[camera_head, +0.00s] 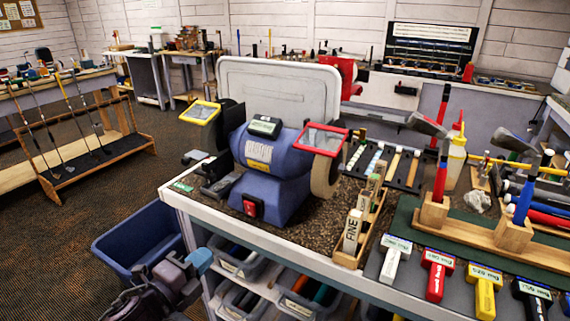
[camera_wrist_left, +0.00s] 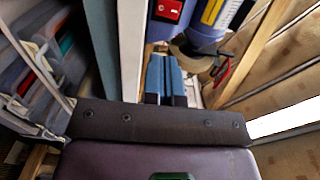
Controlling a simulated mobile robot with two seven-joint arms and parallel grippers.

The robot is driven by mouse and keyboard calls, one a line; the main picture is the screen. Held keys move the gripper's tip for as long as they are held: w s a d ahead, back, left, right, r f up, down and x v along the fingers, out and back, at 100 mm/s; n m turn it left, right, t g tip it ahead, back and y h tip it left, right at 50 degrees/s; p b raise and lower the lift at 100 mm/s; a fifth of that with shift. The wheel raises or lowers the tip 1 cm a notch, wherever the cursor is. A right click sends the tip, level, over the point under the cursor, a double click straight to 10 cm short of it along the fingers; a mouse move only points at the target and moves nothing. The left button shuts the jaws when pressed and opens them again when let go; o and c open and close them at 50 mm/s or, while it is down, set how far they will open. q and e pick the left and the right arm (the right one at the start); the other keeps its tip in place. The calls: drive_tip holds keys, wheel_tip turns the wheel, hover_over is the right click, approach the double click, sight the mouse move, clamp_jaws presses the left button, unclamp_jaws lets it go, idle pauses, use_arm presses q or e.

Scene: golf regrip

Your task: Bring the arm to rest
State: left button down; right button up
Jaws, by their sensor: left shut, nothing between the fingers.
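My left gripper (camera_head: 199,261) shows at the lower left of the head view, with its arm coming in from the bottom edge. Its blue fingertips are in front of the left front part of the workbench (camera_head: 300,262), beside the storage bins. In the left wrist view, the two blue fingers (camera_wrist_left: 165,78) lie side by side, shut, with nothing between them. My right gripper is in neither view.
A blue bench grinder (camera_head: 272,170) with a red switch stands on the bench. A blue tub (camera_head: 140,238) is on the floor left of the bench. Grey bins (camera_head: 240,262) sit under the top. Clubs stand in a wooden rack (camera_head: 95,160); carpet between is clear.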

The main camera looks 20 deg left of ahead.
use_arm(q)
drive_tip(key=s+d+f+n+g, duration=0.2)
drive_tip(key=s+f+n, duration=0.2)
drive_tip(key=f+n, duration=0.2)
drive_tip(key=s+d+f+n+g+y, duration=0.1)
drive_tip(key=s+d+f+n+g, duration=0.1)
drive_tip(key=f+n, duration=0.4)
drive_tip(key=s+d+f+n+g, duration=0.2)
drive_tip(key=s+f+n, duration=0.3)
drive_tip(key=f, duration=0.5)
drive_tip(key=shift+s+d+n+g+y, duration=0.3)
drive_tip(key=shift+d+n+g, duration=0.1)
drive_tip(key=shift+n, duration=0.1)
